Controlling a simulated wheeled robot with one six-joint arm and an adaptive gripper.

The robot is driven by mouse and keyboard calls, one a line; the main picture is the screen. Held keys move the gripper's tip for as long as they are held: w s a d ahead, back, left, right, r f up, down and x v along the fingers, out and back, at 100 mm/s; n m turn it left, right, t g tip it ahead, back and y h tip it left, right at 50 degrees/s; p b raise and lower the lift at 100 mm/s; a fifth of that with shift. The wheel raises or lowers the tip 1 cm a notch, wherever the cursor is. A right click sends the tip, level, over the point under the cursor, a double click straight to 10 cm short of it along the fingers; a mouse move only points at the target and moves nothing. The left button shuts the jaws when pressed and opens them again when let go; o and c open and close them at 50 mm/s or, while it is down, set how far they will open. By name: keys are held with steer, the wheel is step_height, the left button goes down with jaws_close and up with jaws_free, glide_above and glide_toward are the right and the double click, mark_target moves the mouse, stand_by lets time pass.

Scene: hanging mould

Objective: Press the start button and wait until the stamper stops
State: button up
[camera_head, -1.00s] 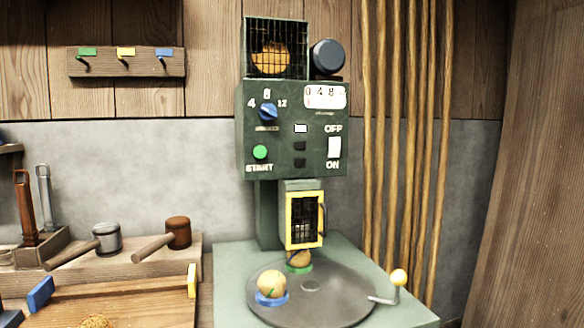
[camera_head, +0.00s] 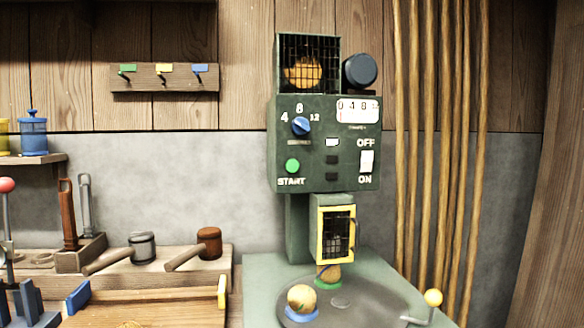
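The green stamper machine (camera_head: 285,228) stands right of centre in the head view. Its round green start button (camera_head: 292,166) sits at the lower left of the panel, above the word START. A blue dial (camera_head: 300,126) is above it, marked 4, 8 and 12. A white counter (camera_head: 358,110) is at the upper right. A white OFF/ON switch (camera_head: 367,161) is below the counter. The stamper's yellow-framed cage guard (camera_head: 336,236) hangs over a round dark turntable (camera_head: 375,300). My gripper is not in view.
A ball on a blue ring (camera_head: 301,299) and another on a green ring (camera_head: 328,275) sit on the turntable. A yellow-knobbed crank (camera_head: 432,299) is at its right. Two mallets (camera_head: 208,244) (camera_head: 142,249) rest on the wooden bench at left. Ropes (camera_head: 440,150) hang at right.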

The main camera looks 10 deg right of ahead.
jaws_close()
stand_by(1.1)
